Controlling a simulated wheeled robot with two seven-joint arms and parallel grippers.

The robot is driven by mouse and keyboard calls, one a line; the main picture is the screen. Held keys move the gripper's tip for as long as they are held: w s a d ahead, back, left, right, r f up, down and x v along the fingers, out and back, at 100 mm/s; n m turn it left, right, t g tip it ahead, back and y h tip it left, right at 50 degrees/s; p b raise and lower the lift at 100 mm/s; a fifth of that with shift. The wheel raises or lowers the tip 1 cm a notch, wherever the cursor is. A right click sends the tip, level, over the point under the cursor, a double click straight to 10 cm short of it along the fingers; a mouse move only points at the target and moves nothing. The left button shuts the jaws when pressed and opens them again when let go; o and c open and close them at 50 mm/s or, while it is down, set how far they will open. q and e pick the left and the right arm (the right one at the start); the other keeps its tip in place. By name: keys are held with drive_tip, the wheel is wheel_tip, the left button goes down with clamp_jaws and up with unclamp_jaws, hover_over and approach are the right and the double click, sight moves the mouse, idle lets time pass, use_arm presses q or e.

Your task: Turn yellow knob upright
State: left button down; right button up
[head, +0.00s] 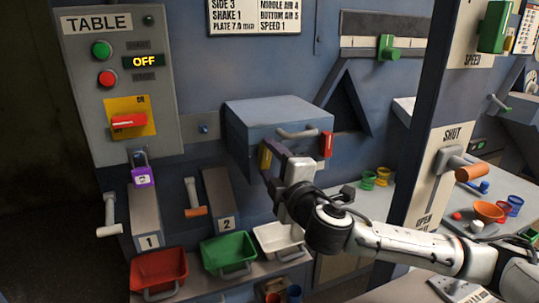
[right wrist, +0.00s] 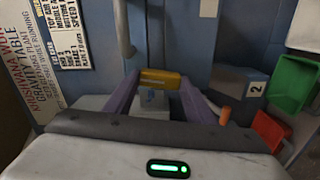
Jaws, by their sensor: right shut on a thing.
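The yellow knob (head: 265,156) is on the left part of the front of the blue-grey box in the head view. Its long side looks close to upright there, and the gripper partly hides it. My right gripper (head: 273,168) reaches it from below right. In the right wrist view the yellow knob (right wrist: 161,77) lies across the gap between the purple fingers of my right gripper (right wrist: 158,88), which are shut on it. My left gripper is in neither view.
The blue-grey box (head: 275,112) has a grey handle (head: 297,133) and a red knob (head: 326,144) beside the yellow one. Red (head: 159,270), green (head: 228,252) and white (head: 277,239) bins stand below. A grey post (head: 420,130) rises right of the box.

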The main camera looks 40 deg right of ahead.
drive_tip(key=shift+n+p, duration=0.35)
drive_tip(key=shift+n, duration=0.45)
drive_tip(key=o, duration=1)
drive_tip(key=shift+o, duration=0.2)
drive_tip(key=shift+s, duration=0.1)
drive_tip(key=v, duration=1)
drive_tip(key=shift+p, duration=0.4)
drive_tip(key=shift+s, duration=0.1)
